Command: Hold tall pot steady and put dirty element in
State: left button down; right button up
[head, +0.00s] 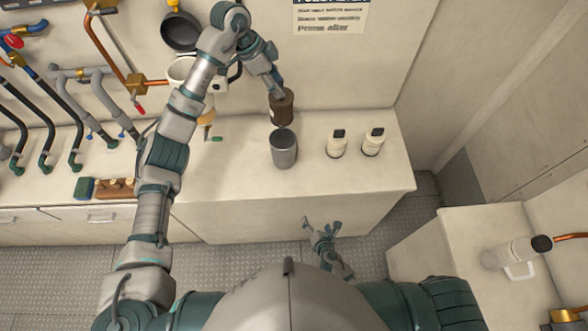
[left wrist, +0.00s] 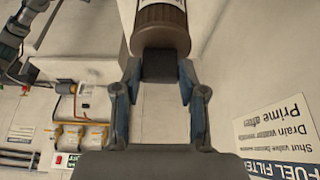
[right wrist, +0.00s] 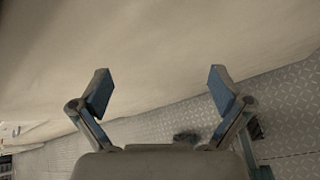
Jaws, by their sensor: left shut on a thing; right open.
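The dirty element (head: 282,108) is a brown cylinder with a dark end. My left gripper (head: 276,92) is shut on that end, and the left wrist view shows the brown body (left wrist: 160,30) beyond the fingers. In the head view the element appears just behind and above the tall grey pot (head: 284,150), outside it. The pot stands upright on the counter with its open mouth up; its inside looks empty. My right gripper (head: 322,228) is open and empty, low in front of the counter, apart from the pot; the right wrist view shows its spread fingers (right wrist: 160,92).
Pipes and hoses (head: 75,90) crowd the left wall. A side cabinet (head: 455,260) stands at the right, with a white container (head: 512,255).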

jog(key=w+a+r+n+t+y, duration=0.1)
jog(key=w+a+r+n+t, duration=0.2)
jog(key=r, duration=0.5)
jog(key=w+a+r+n+t+y, duration=0.1)
jog(key=a+r+n, duration=0.2)
jog(key=r+n, duration=0.35)
jog(key=m+t+y, duration=0.1)
jog(key=t, duration=0.1)
send_near(279, 134)
jog(key=x, duration=0.6)
jog(key=shift+w+r, duration=0.1)
jog(key=shift+w, duration=0.05)
jog(key=c, duration=0.9)
